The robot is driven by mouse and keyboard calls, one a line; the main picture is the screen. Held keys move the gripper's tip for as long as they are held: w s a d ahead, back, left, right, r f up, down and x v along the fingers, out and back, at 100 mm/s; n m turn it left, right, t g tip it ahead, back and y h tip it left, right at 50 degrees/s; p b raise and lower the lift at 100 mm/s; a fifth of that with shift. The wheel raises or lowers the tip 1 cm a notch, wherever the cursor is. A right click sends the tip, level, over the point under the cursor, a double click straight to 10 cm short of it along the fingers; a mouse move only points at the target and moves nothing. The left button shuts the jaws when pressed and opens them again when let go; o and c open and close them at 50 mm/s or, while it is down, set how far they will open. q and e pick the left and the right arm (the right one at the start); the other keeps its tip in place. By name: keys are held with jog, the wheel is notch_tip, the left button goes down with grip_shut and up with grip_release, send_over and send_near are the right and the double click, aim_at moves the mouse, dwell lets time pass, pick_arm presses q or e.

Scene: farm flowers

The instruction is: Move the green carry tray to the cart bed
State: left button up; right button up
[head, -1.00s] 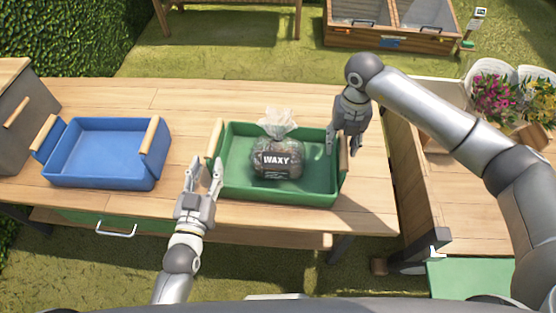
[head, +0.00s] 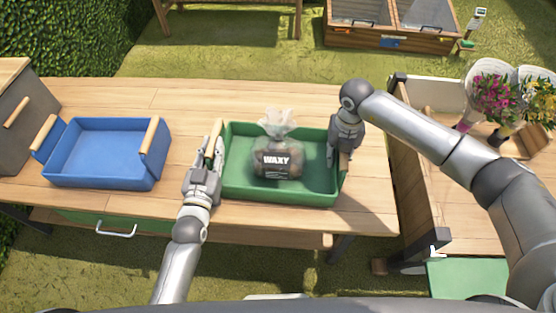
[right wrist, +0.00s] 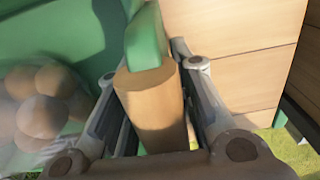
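The green carry tray (head: 240,192) stands on the wooden table, with a clear bag labelled WAXY (head: 277,160) upright inside it. My left gripper (head: 212,158) is at the tray's left handle (head: 211,143); its fingers partly cover the handle. My right gripper (head: 344,152) is at the tray's right end and hides much of that handle. In the right wrist view, the wooden right handle (right wrist: 152,105) lies between the two fingers of my right gripper (right wrist: 152,72), with little room either side. Whether either gripper is clamped is unclear. The cart bed (head: 455,215) is at the right.
A blue tray (head: 105,175) stands at the left of the table. The cart's raised wooden side (head: 415,165) stands between the table and its bed. Bouquets (head: 495,98) stand at the cart's far end. The near part of the bed is clear.

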aim_at(211, 143)
pick_arm(q)
grip_shut()
pick_arm(e)
grip_shut()
pick_arm(q)
jog(key=shift+w+r, duration=0.1)
jog(key=shift+r, duration=0.1)
pick_arm(e)
jog(key=shift+w+r, duration=0.1)
jog(key=shift+r, duration=0.1)
